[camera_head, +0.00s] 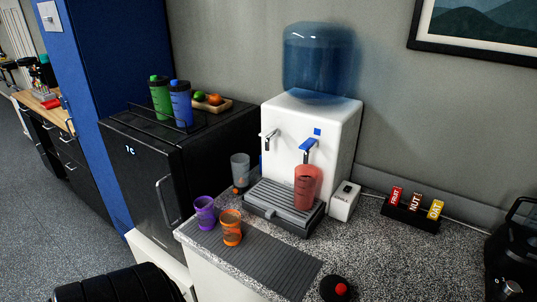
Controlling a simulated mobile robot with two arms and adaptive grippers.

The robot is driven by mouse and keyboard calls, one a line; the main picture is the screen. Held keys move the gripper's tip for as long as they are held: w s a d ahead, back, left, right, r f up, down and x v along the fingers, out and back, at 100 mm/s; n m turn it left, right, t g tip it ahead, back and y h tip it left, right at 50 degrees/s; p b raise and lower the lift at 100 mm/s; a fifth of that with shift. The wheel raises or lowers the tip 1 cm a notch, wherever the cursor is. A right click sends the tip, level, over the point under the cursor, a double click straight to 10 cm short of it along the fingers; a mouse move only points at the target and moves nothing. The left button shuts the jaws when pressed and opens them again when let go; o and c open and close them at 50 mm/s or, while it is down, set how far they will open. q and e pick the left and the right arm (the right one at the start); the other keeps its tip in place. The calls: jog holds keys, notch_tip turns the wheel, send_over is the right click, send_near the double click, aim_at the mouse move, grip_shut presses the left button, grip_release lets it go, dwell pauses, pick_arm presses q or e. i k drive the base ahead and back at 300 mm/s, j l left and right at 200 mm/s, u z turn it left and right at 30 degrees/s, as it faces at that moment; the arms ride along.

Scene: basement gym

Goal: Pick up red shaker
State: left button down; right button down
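The red shaker (306,188) is a translucent red cup standing upright on the grey drip tray of the white water dispenser (291,128). It is beneath the blue-handled tap (308,146) and has no lid on it. I cannot tell whether it holds water. A round black lid with a red cap (336,289) lies on the speckled counter at the bottom edge. Neither of my grippers shows in the head view.
A purple cup (204,212), an orange cup (231,227) and a grey cup (240,171) stand left of the dispenser. A small white box (344,201) and a bar rack (410,219) are right. Green (160,97) and blue (181,103) shakers stand on the black fridge.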

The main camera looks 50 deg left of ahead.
aim_at(305, 179)
jog(key=u, duration=1.3)
